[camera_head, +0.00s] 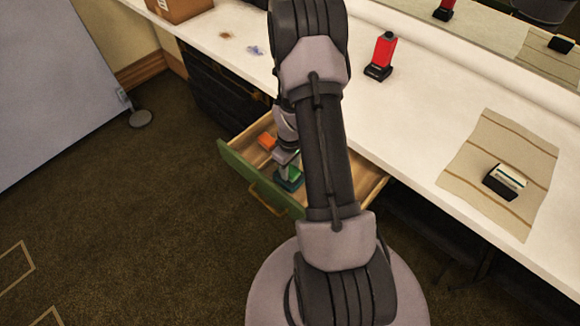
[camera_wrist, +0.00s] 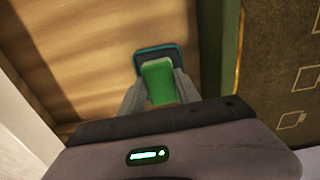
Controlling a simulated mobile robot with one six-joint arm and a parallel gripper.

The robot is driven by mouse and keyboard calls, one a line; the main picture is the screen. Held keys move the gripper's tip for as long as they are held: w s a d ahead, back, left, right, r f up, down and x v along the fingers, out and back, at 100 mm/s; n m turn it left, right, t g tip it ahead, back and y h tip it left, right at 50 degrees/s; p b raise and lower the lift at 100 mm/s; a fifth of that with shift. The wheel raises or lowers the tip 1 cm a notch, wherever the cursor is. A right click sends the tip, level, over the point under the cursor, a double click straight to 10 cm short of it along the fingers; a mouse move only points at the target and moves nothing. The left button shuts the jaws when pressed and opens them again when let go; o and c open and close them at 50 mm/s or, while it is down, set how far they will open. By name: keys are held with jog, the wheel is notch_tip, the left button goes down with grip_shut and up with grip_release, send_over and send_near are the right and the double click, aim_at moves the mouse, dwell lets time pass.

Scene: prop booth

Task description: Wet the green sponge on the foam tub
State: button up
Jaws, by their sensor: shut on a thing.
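The green sponge (camera_wrist: 159,84) is between my gripper's (camera_wrist: 159,92) two grey fingers, which are shut on it. A dark teal base or shallow tray (camera_wrist: 141,53) shows right behind the sponge; I cannot tell whether the two are joined or only touch. In the head view, my gripper (camera_head: 288,168) reaches down into the open drawer, and the teal piece (camera_head: 290,181) shows beside the drawer's green front. My arm hides part of the drawer. I cannot tell for sure which thing is the foam tub. A black block with a pale top (camera_head: 504,181) lies on the counter's striped cloth.
The wooden drawer (camera_head: 372,188) has a green front (camera_head: 240,173) and stands open below the white counter (camera_head: 420,120). A red bottle-like thing (camera_head: 383,52) with a black base stands on the counter. The striped cloth (camera_head: 485,140) lies at right.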

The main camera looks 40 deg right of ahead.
jog(key=shift+s+f+b, duration=0.1)
jog(key=shift+f+b, duration=0.45)
dwell(1.7)
notch_tip(320, 180, up, 7)
jog(key=p, duration=0.5)
jog(key=shift+r, duration=0.1)
dwell(0.4)
